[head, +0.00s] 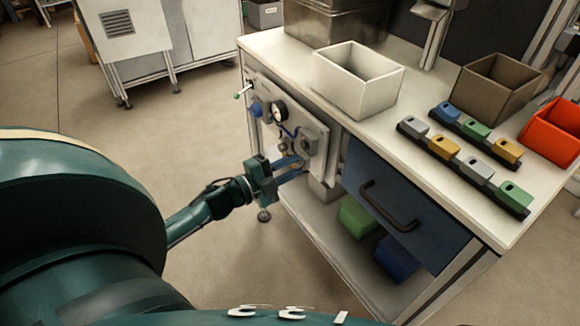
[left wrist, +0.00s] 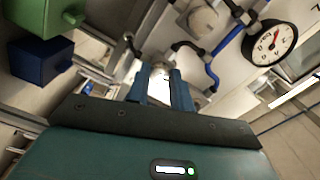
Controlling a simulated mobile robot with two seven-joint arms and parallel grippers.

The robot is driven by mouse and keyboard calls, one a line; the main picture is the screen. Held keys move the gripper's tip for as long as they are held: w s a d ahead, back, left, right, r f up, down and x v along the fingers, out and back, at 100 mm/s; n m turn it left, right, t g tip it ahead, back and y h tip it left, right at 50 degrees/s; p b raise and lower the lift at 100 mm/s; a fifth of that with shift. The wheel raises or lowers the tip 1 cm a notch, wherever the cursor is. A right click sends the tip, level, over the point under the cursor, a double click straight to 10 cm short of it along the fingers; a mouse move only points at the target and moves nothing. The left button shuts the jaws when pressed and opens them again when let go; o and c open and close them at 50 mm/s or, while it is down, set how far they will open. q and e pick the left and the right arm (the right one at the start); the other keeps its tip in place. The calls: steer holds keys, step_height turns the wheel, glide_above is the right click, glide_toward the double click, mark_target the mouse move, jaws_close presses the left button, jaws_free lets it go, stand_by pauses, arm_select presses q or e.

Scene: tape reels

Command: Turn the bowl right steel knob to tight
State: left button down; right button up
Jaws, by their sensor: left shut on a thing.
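My left gripper (head: 299,166) reaches the front panel (head: 262,93) of the workbench, below the gauge. In the left wrist view its two blue fingers (left wrist: 160,88) are closed around a bright steel piece (left wrist: 160,75), which looks like the bowl's steel knob. The fingers and glare hide most of it, so its turn position cannot be read. In the head view the gripper hides the knob. A round white gauge (head: 278,111) with a red needle sits above the gripper; it also shows in the left wrist view (left wrist: 271,43). My right gripper is not in view.
Blue hoses (left wrist: 212,68) and a grey fitting (left wrist: 203,20) lie close to the fingers. A blue drawer (head: 385,205) with a dark handle is to the right. Green (head: 356,217) and blue (head: 396,258) bins stand below. The floor left of the bench is clear.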

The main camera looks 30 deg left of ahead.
arm_select(q)
steer(key=shift+m, duration=0.6)
steer(key=c, duration=1.2)
jaws_free()
steer(key=shift+c, duration=0.2)
steer(key=shift+s, duration=0.1)
steer(key=v, duration=1.3)
